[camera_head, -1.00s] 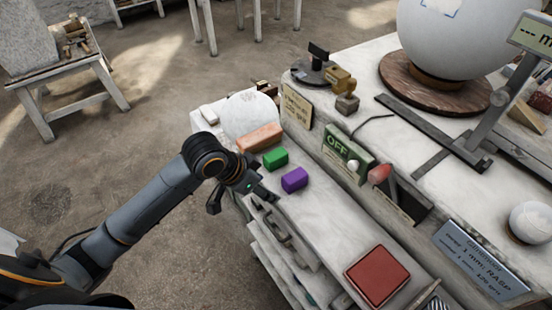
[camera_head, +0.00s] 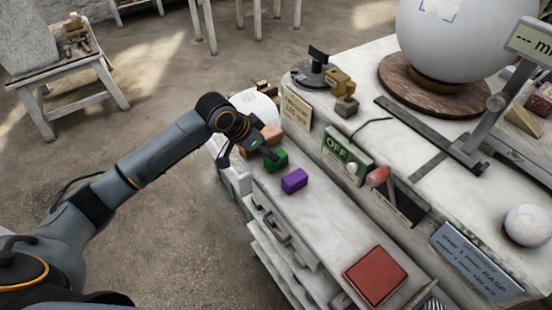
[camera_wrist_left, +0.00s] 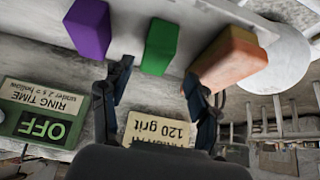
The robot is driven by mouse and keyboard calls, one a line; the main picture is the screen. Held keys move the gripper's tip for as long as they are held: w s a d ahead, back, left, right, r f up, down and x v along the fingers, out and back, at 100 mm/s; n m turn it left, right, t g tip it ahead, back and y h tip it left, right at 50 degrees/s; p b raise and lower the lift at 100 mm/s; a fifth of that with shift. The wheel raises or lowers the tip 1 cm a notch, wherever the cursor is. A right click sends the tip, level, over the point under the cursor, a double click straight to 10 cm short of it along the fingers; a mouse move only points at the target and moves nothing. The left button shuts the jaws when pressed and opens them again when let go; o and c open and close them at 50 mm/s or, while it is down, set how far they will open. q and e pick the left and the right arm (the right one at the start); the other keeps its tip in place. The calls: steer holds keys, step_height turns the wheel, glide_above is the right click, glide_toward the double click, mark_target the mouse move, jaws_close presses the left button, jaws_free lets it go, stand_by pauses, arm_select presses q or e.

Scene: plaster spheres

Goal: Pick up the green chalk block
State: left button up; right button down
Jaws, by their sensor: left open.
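The green chalk block (camera_head: 276,160) lies on the lower white shelf between a purple block (camera_head: 294,181) and an orange block (camera_head: 262,141). My left gripper (camera_head: 262,152) is right by the green block, and its fingers overlap part of it in the head view. In the left wrist view the gripper (camera_wrist_left: 158,84) is open, with its fingertips apart. The green block (camera_wrist_left: 159,47) shows beyond and between the fingertips there, with nothing held. The purple block (camera_wrist_left: 88,30) and the orange block (camera_wrist_left: 229,59) flank it. My right gripper is not in view.
A white sphere (camera_head: 256,106) stands past the orange block.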

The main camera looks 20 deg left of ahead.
arm_select(q)
steer(key=x, duration=0.1)
steer(key=p+x, duration=0.1)
steer(key=x, duration=0.1)
steer(key=p+x, duration=0.1)
steer(key=shift+s+d+f, duration=0.2)
steer(key=shift+d+f, duration=0.1)
steer(key=shift+f, duration=0.15)
steer(key=shift+w+d+f, duration=0.1)
steer(key=shift+f, duration=0.2)
steer(key=shift+r, duration=0.1)
jaws_close()
